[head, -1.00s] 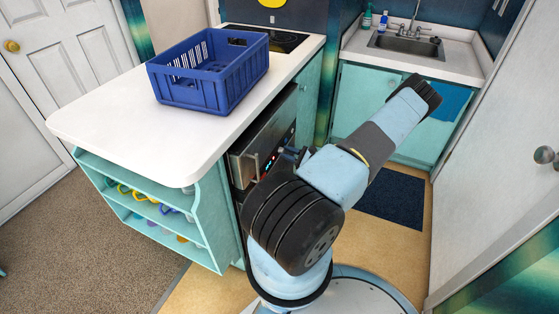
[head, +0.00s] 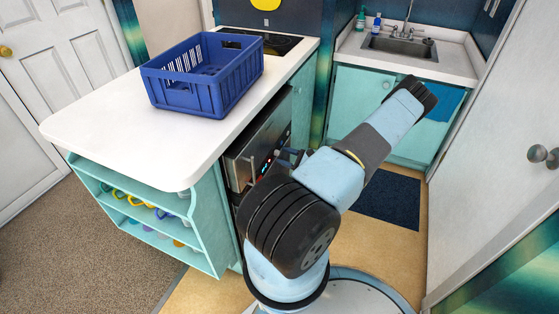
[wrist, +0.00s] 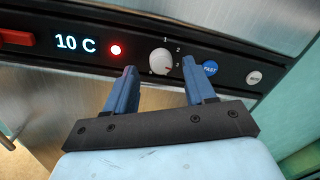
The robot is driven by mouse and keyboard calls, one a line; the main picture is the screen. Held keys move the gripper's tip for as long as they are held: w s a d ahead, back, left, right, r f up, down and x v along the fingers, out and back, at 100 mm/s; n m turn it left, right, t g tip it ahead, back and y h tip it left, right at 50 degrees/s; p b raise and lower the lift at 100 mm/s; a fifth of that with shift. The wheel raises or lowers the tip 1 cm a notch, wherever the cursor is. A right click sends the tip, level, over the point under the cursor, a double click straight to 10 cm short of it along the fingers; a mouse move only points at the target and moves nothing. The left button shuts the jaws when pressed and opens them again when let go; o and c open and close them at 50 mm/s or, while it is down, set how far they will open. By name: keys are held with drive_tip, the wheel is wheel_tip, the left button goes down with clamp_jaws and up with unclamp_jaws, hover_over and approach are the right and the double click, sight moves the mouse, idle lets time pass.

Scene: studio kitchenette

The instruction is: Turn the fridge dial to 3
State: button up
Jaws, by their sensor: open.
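The fridge dial (wrist: 160,62) is a small white round knob on the black control strip in the wrist view. The numbers 1, 2 and 3 stand around its upper and right side. A small reddish mark shows near its lower right; I cannot tell for certain which number it faces. My gripper (wrist: 159,66) is open, one blue finger on each side of the dial, with gaps visible between fingers and knob. In the head view, the fridge front (head: 262,142) is under the counter, and my arm hides much of it and the dial.
On the strip, a display (wrist: 75,43) reads 10 C beside a red light (wrist: 116,49). A blue FAST button (wrist: 210,68) sits close to the right finger, with a white button (wrist: 254,77) farther right. A blue crate (head: 200,95) stands on the white counter (head: 110,125).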

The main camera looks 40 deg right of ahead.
drive_tip(key=v, duration=1.3)
drive_tip(key=shift+a, duration=0.1)
drive_tip(key=w+a+r+n+g+h, duration=0.1)
drive_tip(key=w+a+r+n+g, duration=0.2)
drive_tip(key=a+r+n+g, duration=0.7)
drive_tip(key=w+a+r+n+g, duration=0.1)
drive_tip(key=w+a+r+n, duration=0.25)
drive_tip(key=r, duration=1.25)
drive_tip(key=w+a+r+n+g+h, duration=0.1)
drive_tip(key=w+a+r+n+g, duration=0.2)
drive_tip(key=a+r+n+g, duration=0.65)
drive_tip(key=s+a+r+t+h, duration=0.3)
drive_tip(key=a+r+t, duration=0.2)
drive_tip(key=a+r, duration=0.75)
drive_tip(key=s+a+r+n+t+h, duration=0.1)
drive_tip(key=s+a+r+n+t, duration=0.3)
drive_tip(key=s+a+r, duration=0.3)
drive_tip(key=shift+s+a+r, duration=0.3)
drive_tip(key=shift+s+a, duration=0.8)
drive_tip(key=shift+s, duration=1)
